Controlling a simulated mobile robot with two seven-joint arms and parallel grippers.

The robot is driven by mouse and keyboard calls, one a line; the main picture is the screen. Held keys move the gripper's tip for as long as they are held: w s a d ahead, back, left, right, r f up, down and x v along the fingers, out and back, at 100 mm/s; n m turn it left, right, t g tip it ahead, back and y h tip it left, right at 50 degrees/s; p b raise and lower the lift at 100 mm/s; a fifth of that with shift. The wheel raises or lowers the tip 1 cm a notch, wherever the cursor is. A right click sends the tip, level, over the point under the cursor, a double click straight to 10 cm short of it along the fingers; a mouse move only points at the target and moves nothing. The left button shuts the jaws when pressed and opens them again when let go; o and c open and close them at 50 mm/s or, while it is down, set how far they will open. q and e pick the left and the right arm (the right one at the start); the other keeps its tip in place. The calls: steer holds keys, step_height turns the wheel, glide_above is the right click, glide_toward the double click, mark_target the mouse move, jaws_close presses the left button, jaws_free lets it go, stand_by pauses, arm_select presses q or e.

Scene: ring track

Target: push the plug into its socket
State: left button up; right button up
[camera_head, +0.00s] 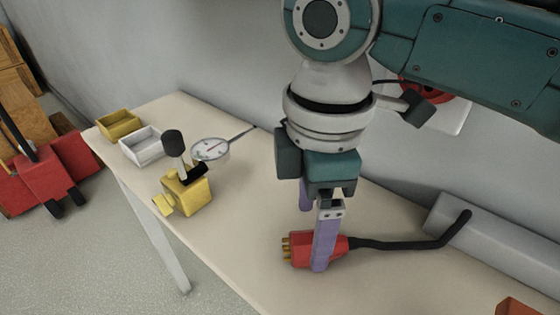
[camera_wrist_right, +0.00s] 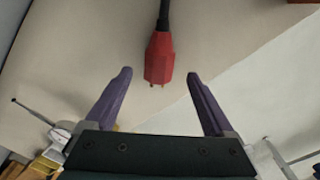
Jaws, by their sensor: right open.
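The red plug (camera_head: 334,243) lies on the workbench, its brass pins facing left and a black cable running from its right end. My right gripper (camera_head: 314,238), with purple fingers, is open and points down over it. One finger stands in front of the plug and hides part of it. In the right wrist view the plug (camera_wrist_right: 159,57) shows between the open fingertips (camera_wrist_right: 158,74), with a gap on both sides. A red round fitting (camera_head: 445,95) on a white wall plate is mostly hidden by my arm; I cannot tell whether it is the socket. My left gripper is not in view.
The workbench (camera_head: 255,215) is clear left of the plug. A yellow block (camera_head: 192,197) with a black-knobbed lever, a dial gauge (camera_head: 210,149), a white bin (camera_head: 142,143) and a yellow bin (camera_head: 119,125) stand further left. A grey box (camera_head: 480,235) lies along the wall at right.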

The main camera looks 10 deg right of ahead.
mark_target(310, 238)
step_height(310, 238, down, 4)
steer(key=shift+b, duration=0.4)
steer(key=shift+w, duration=0.1)
jaws_close()
stand_by(0.3)
